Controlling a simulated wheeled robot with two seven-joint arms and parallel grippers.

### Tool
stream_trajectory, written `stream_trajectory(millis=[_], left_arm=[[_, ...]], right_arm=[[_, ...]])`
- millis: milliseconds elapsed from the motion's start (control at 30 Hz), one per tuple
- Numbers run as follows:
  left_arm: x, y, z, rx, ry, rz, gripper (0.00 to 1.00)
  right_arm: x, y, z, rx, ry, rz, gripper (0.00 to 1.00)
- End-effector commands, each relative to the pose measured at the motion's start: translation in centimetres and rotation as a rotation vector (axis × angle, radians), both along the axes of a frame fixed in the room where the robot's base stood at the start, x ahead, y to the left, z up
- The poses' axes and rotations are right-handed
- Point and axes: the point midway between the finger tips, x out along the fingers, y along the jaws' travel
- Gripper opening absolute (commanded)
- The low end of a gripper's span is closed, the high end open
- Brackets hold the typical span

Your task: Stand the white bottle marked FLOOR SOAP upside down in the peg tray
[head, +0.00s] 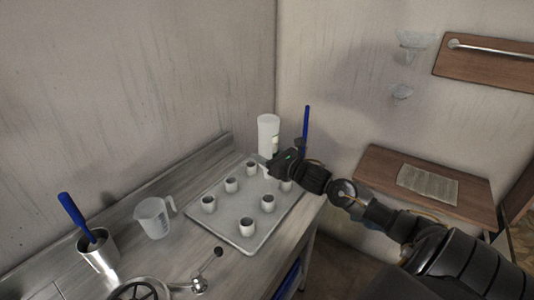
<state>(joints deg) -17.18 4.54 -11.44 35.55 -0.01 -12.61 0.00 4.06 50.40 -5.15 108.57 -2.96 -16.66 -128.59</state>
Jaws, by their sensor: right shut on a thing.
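The white bottle (268,131) is in the head view at the back right end of the worktop. It looks upright in line, with a flat, wide end up and a small greenish label edge low on its right side; the print is unreadable. My right gripper (267,168) is at its lower end and shut on it, hiding that end. The grey peg tray (222,220) lies flat on the worktop, with several short white pegs with dark tops. The bottle is over or just behind the tray's far right corner; I cannot tell which. My left gripper is not in view.
A clear measuring jug (153,218) and a metal pot (99,250) with a blue-handled tool (75,216) stand left of the tray. A metal tap (199,285) is in front. Another blue handle (306,126) rises behind my right gripper. A wooden shelf (385,164) is at right.

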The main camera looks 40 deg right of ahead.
Motion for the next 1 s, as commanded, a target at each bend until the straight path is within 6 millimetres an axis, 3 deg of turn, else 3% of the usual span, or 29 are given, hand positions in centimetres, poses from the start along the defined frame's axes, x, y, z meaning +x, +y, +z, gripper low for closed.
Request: stream_trajectory(millis=[267, 800, 1000], left_arm=[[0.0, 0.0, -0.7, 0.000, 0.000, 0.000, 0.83], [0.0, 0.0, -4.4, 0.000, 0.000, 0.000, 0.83], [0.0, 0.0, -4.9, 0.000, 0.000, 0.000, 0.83]], right_arm=[[0.0, 0.1, -1.2, 0.002, 0.000, 0.001, 0.35], [-0.1, 0.1, -7.1, 0.001, 0.000, 0.001, 0.35], [-0.1, 0.1, -8.0, 0.001, 0.000, 0.001, 0.35]])
